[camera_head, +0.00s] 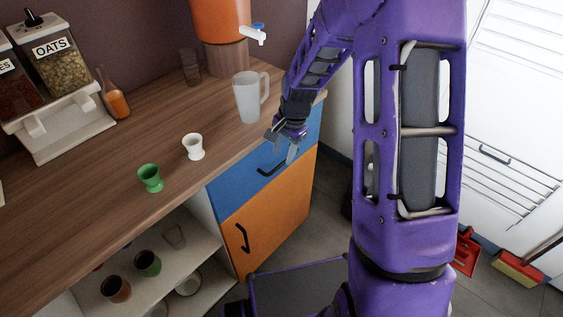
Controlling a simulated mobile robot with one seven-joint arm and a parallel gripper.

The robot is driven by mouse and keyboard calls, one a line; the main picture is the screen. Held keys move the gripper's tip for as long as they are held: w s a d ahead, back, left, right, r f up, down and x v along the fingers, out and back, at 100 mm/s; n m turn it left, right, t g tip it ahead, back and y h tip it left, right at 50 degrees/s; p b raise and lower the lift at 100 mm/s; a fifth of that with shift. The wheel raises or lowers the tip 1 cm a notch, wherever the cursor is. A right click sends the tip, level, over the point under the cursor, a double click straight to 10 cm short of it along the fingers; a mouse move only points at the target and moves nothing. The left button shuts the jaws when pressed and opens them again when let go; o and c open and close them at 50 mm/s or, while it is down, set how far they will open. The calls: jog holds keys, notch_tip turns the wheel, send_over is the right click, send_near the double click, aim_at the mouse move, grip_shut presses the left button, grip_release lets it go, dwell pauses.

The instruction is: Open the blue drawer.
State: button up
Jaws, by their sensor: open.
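The blue drawer (240,183) is at the top of the cabinet's right end, under the wooden worktop, and looks closed. Its dark handle (270,171) is on the right part of its front. My gripper (282,146) is just above the handle, by the worktop's front edge, with its fingers pointing down. It is open and I see nothing held in it. One finger is close to the handle; I cannot tell whether they touch.
An orange door (268,222) with a dark handle is below the drawer. A frosted jug (249,97) stands on the worktop (85,205) close to my gripper. A white cup (193,147) and a green cup (150,178) stand further left. Open shelves hold several cups.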

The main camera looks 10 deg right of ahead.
aim_at(280, 164)
jog(key=shift+w+a+f, duration=0.15)
jog(key=shift+w+f, duration=0.05)
jog(key=shift+f, duration=0.8)
jog(key=shift+w+a+f, duration=0.1)
jog(key=shift+w+f, duration=0.05)
jog(key=shift+f, duration=0.85)
grip_shut()
